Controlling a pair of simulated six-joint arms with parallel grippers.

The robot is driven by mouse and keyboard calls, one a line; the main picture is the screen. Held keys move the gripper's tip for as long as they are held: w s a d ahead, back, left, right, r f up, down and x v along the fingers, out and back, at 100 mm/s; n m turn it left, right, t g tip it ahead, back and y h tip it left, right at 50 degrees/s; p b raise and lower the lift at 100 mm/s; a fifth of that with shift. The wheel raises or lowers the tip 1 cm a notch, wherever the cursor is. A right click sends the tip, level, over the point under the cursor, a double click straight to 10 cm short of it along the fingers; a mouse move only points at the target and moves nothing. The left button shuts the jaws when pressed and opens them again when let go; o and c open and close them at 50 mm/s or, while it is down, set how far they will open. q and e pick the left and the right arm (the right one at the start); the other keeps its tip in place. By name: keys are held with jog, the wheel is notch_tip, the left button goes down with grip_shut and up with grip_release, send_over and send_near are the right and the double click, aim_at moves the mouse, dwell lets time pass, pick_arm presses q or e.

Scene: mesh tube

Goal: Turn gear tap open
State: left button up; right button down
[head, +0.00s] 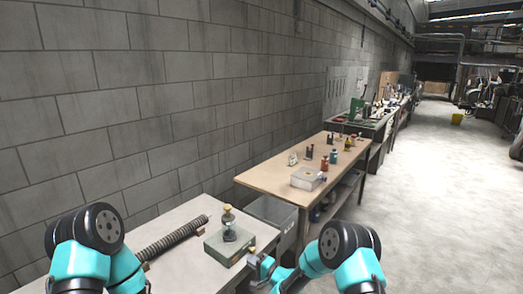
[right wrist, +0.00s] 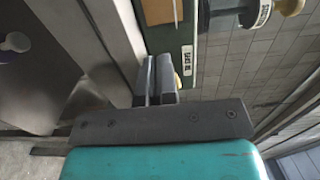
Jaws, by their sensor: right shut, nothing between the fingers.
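A green-grey box (head: 229,245) sits on the near table, with an upright dark fitting (head: 230,231) topped by a yellowish knob (head: 227,209). The right wrist view shows part of the green box (right wrist: 180,50) with a small white label, and the dark fitting (right wrist: 225,12) with its yellowish knob (right wrist: 290,5) at the top right. My right gripper (head: 256,261) is at the box's right front side; it also shows in the right wrist view (right wrist: 157,72), fingers together and empty. Whether it touches the box is unclear. My left arm enters at lower left; its gripper is out of view.
A ribbed dark rod (head: 172,239) lies left of the box on the near table. A grey bin (head: 273,214) stands behind it. A wooden table (head: 265,176) holds several small items and a pale box. The floor on the right is open.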

pick_arm(q)
jog(key=shift+d, duration=0.1)
pick_arm(e)
jog(key=v, duration=0.4)
jog(key=shift+d+r, duration=0.15)
jog(key=shift+d, duration=0.35)
pick_arm(q)
jog(key=shift+c, duration=0.3)
